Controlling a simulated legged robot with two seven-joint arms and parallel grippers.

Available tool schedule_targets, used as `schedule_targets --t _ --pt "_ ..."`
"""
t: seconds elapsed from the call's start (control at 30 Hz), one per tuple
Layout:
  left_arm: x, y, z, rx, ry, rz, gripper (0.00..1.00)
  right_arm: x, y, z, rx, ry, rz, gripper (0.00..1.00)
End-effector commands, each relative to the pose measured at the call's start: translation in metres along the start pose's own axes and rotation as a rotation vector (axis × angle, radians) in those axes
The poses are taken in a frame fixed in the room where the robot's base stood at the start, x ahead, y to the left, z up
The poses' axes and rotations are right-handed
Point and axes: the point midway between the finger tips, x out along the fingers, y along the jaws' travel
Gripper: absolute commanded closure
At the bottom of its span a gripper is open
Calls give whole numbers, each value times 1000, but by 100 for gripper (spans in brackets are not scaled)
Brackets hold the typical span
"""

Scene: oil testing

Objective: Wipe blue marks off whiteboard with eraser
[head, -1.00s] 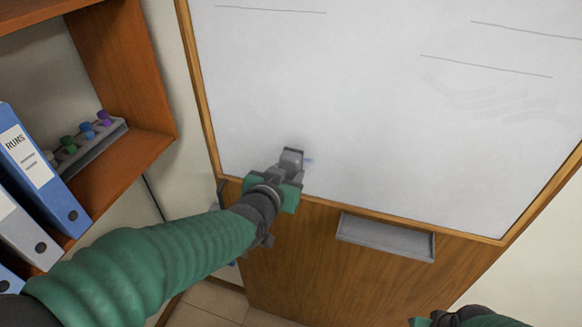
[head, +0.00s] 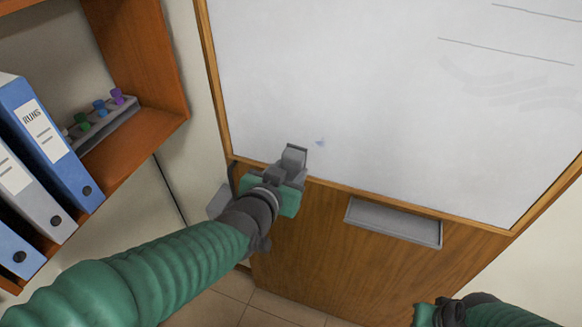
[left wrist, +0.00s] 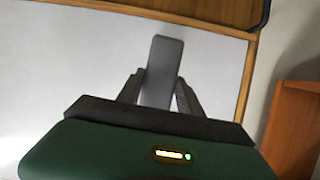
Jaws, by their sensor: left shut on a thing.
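My left gripper (head: 286,170) is at the lower left of the whiteboard (head: 370,80), near its bottom frame. It is shut on a grey eraser (head: 294,155), which also shows between the fingers in the left wrist view (left wrist: 161,75). A small faint blue mark (head: 320,141) is on the board just right of the eraser. I cannot tell whether the eraser touches the board. My right gripper (head: 436,314) is partly in view at the bottom right, and its fingers are not clear.
A grey tray (head: 394,221) is fixed below the board on the wooden panel. At left, a wooden shelf (head: 150,130) holds binders (head: 45,140) and a rack of coloured-cap tubes (head: 103,122). Thin black lines and pale grey smears are at the board's upper right.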

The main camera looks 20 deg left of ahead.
Motion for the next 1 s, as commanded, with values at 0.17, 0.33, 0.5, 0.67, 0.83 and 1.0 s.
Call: schedule_targets --t 0.17,0.33,0.5,0.67,0.83,1.0 --pt "0 0 0 0 0 0 89 0 0 0 0 0 0 100" --pt "0 0 0 0 0 0 89 0 0 0 0 0 0 100" --pt "8 0 -2 -1 -1 0 89 2 0 0 0 0 0 100" --pt "27 -1 -9 -1 -2 -2 89 5 0 1 0 0 0 100" --pt "48 0 -19 -1 -1 -1 89 5 0 1 0 0 0 100" --pt "62 0 -26 -2 0 -1 89 3 0 1 0 0 0 100"
